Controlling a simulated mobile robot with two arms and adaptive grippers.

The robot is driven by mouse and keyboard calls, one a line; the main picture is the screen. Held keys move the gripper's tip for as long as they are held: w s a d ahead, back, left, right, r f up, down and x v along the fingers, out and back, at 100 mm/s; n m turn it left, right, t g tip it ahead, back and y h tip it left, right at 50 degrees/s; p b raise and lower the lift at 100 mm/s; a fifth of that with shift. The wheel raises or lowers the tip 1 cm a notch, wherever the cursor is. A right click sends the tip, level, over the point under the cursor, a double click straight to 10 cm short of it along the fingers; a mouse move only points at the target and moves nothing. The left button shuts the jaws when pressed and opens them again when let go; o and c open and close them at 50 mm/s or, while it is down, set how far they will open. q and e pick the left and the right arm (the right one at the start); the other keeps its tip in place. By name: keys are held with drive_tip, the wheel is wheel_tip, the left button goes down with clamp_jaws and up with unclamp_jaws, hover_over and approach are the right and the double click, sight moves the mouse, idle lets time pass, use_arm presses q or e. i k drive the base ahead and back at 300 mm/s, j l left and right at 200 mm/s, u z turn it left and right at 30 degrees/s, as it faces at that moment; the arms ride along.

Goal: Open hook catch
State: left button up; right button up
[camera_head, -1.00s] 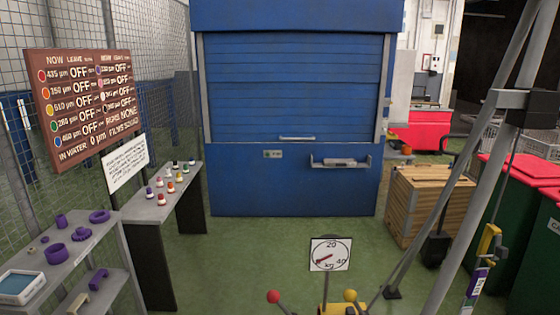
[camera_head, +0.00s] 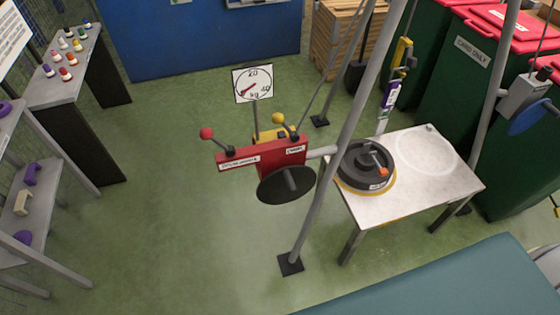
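A yellow hook-like piece (camera_head: 402,52) hangs at the upper right, beside a grey slanted pole and in front of the green bins. A purple and white tag (camera_head: 391,95) hangs just below it. The piece is small here, and I cannot tell whether its catch is open or shut. A round black weight (camera_head: 352,165) with a red-tipped part on top sits on the left of a white table (camera_head: 425,200), below the hook piece. Neither of my grippers is in view.
A red lever box (camera_head: 262,158) with red and yellow knobs, a dial (camera_head: 252,84) and a black disc (camera_head: 286,184) stands left of the table. Grey frame legs (camera_head: 325,180) cross the middle. Green floor (camera_head: 170,230) is clear at left. A teal surface (camera_head: 450,285) fills the lower right.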

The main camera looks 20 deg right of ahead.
sight(411, 62)
drive_tip(key=z, duration=1.3)
